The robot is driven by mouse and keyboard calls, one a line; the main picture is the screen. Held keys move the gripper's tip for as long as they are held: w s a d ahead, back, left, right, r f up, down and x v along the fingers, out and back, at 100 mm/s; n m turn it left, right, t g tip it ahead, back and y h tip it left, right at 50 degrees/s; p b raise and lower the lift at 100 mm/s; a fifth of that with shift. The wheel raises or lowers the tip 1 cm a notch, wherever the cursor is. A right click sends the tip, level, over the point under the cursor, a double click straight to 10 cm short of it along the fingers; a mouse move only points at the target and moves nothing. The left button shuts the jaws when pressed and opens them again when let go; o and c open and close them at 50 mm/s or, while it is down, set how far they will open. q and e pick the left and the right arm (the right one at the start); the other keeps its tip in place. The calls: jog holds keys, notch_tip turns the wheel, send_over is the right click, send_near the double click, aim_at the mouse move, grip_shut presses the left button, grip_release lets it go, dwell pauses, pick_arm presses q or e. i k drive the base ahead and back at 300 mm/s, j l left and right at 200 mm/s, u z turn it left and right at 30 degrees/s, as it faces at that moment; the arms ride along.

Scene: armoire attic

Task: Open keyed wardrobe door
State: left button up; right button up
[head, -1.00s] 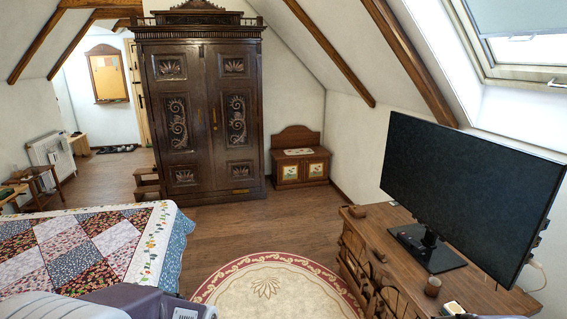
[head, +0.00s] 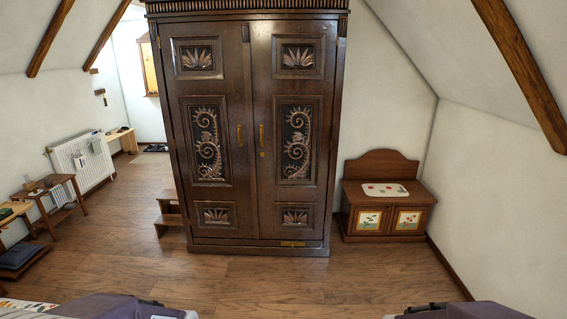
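The dark carved wooden wardrobe (head: 249,110) stands upright ahead, with two tall doors. Both the left door (head: 222,140) and the right door (head: 276,200) look shut. I cannot tell whether that spot is a key or a keyhole. Parts of my arms show at the bottom edge, well short of the wardrobe. Neither gripper shows.
A low wooden chest (head: 388,200) stands right of the wardrobe. Small wooden steps (head: 172,215) are at its left. A side table (head: 45,190) and a white radiator (head: 82,160) are further left. The floor (head: 270,280) before the wardrobe is clear.

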aim_at(289, 66)
jog(key=i+u, duration=0.15)
jog(key=i, duration=0.35)
jog(key=i+u, duration=0.2)
jog(key=i, duration=0.3)
jog(key=i+l+u, duration=0.15)
jog(key=i, duration=0.35)
jog(key=i+l+u, duration=0.2)
jog(key=i, duration=0.3)
jog(key=i+l+u, duration=0.15)
jog(key=i, duration=0.35)
